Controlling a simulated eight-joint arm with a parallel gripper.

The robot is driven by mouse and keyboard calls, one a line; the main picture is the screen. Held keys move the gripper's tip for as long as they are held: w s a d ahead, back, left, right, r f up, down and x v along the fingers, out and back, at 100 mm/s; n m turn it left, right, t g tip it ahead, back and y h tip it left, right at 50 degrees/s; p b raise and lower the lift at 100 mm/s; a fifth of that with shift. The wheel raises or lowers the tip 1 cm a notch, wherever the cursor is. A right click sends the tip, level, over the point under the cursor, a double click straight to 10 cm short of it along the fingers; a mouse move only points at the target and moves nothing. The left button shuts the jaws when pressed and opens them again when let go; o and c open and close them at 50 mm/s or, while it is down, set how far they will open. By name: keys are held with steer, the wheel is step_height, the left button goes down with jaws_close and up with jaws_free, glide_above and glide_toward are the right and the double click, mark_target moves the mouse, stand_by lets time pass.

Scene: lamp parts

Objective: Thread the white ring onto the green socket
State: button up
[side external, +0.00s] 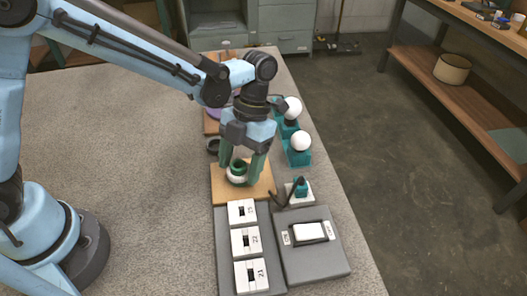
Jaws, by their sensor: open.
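The green socket (239,164) stands on a wooden board (226,193) in the side external view. The white ring (236,180) shows as a pale band around the lower part of the socket. Whether it is fully seated or tilted is too small to tell. My gripper (244,174) points down over the board, with its green fingers on either side of the socket and ring. It is open. The fingers hide parts of the socket and ring.
White bulbs (299,141) sit on teal holders right of my gripper. White switch blocks (245,241) line a grey panel in front of the board. A grey box with a white rocker switch (309,232) stands beside it. Bare table lies to the left.

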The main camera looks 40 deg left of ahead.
steer(key=n+h, duration=0.1)
steer(key=n, duration=0.2)
steer(key=n+h, duration=0.1)
steer(key=n, duration=0.1)
steer(key=shift+a+n+t, duration=0.2)
steer(key=shift+n+t, duration=0.1)
steer(key=shift+n, duration=0.1)
steer(key=n, duration=0.3)
steer(key=n+t+h, duration=0.1)
steer(key=n, duration=0.2)
steer(key=shift+s+a+t+h, duration=0.1)
steer(key=shift+s+t+h, duration=0.05)
steer(key=shift+t+h, duration=0.15)
steer(key=shift+c, duration=0.2)
steer(key=c, duration=1)
steer(key=m+g+y, duration=0.1)
steer(key=m, duration=0.2)
steer(key=shift+m, duration=0.4)
steer(key=shift+c, duration=0.3)
steer(key=m, duration=0.3)
steer(key=shift+f+g+y, duration=0.1)
steer(key=shift+g+y, duration=0.3)
